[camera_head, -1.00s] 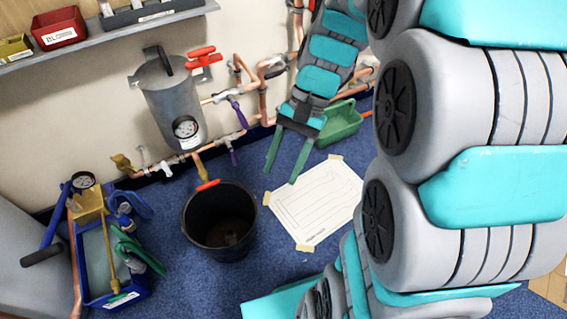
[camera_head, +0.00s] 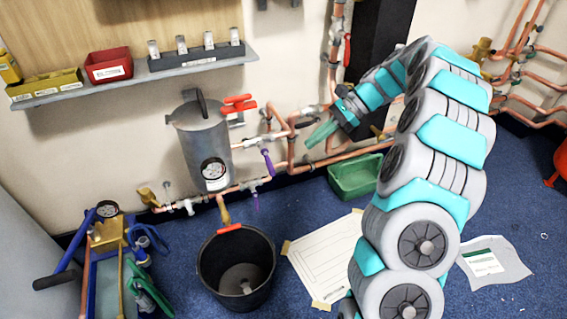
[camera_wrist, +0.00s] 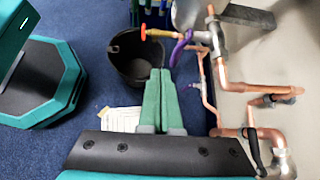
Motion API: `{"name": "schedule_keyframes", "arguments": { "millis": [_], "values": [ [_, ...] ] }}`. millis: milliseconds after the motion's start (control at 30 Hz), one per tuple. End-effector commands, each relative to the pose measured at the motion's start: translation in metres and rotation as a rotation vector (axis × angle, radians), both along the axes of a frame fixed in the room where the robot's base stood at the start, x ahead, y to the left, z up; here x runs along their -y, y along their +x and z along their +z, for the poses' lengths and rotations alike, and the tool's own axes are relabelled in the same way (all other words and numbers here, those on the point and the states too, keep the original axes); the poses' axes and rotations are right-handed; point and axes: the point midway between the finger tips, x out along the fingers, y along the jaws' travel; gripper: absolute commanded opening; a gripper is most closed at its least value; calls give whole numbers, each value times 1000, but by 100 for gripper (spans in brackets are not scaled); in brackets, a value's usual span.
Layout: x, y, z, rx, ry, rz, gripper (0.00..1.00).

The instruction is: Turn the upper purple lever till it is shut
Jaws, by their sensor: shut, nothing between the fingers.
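The upper purple lever (camera_head: 267,162) hangs down at a slant from its valve on the copper pipe right of the grey tank (camera_head: 203,145). A purple lever, which looks like the upper one, curves beyond my fingertips in the wrist view (camera_wrist: 180,48). The lower purple lever (camera_head: 256,200) points down from the lower pipe. My gripper (camera_head: 310,144) is to the right of the upper lever, its green fingers pointing left and down. In the wrist view my gripper (camera_wrist: 159,71) has its fingers together, empty, apart from the lever.
A vertical copper pipe (camera_head: 291,150) stands between my gripper and the levers. A black bucket (camera_head: 205,270), a green bin (camera_head: 345,192) and a paper sheet (camera_head: 318,262) are on the blue floor. A shelf (camera_head: 130,84) is above left. A black-handled valve (camera_wrist: 254,148) is near my gripper's right.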

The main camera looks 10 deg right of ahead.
Motion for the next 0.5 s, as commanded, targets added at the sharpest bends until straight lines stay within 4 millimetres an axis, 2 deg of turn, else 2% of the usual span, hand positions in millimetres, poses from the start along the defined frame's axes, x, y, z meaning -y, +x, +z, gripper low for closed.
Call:
{"name": "schedule_keyframes", "arguments": {
  "millis": [100, 233, 367, 500],
  "values": [
    [22, 19, -15, -40, 15, -76, 0],
    [35, 29, -23, -67, 23, -126, 0],
    [36, 31, -26, -75, 26, -138, 0],
    [25, 31, -34, -76, 27, -139, 0]
  ]
}}
